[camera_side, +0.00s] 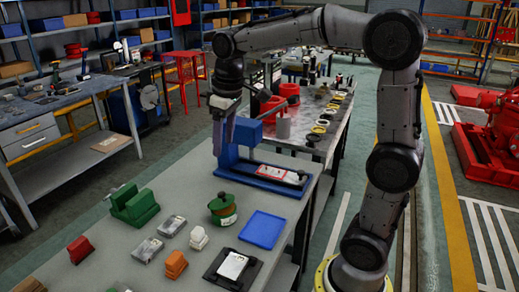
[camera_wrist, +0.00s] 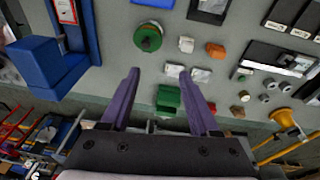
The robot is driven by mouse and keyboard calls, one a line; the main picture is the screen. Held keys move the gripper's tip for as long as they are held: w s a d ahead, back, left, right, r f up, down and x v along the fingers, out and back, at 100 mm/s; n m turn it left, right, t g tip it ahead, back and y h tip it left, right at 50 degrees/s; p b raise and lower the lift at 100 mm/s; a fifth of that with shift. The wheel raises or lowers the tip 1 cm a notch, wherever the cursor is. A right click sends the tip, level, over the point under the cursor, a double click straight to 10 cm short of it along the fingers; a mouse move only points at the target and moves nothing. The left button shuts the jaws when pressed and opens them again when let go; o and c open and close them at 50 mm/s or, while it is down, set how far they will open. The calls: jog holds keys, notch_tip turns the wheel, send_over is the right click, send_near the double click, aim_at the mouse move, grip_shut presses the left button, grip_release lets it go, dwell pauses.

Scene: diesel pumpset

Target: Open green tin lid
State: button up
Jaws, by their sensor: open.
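My gripper (camera_side: 222,138) is high above the table, fingers down, near the blue stand and apart from the tin. In the wrist view my gripper (camera_wrist: 158,73) has its two purple-grey fingers spread wide with nothing between them.
A blue stand (camera_side: 230,150) rises behind the tin, close to my gripper. A blue tray (camera_side: 262,229) lies right of the tin, a green vise-like block (camera_side: 133,205) to the left. A white block (camera_side: 198,238) and an orange block (camera_side: 175,264) stand in front.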

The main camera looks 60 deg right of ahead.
jog(key=s+a+r+m+t, duration=0.1)
jog(key=s+a+m+t, duration=0.1)
jog(key=s, duration=0.9)
jog(key=shift+a+r+m+t+h, duration=0.35)
jog(key=shift+a+t, duration=0.25)
jog(key=shift+a, duration=0.25)
